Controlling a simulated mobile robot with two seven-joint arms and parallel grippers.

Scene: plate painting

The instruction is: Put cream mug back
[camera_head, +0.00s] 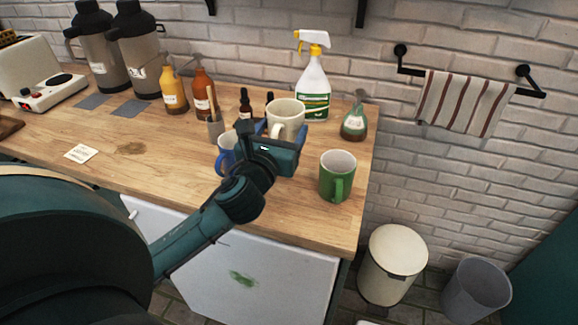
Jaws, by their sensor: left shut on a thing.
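The cream mug (286,111) is over the right part of the wooden counter, its rim up and its handle toward me. My left gripper (277,132) reaches in from the left and is shut on the cream mug. The gripper covers the mug's lower part, so I cannot tell whether the mug touches the counter. A blue mug (226,149) stands just left of the gripper, partly hidden by it. A green mug (338,176) stands upright to the right, near the counter's right edge. My right gripper is not in view.
Behind the cream mug stand a spray bottle (313,88) and small dark bottles (245,103). A glass bottle (355,122) is at the back right. Syrup bottles (174,92) and dispensers (137,55) are farther left.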

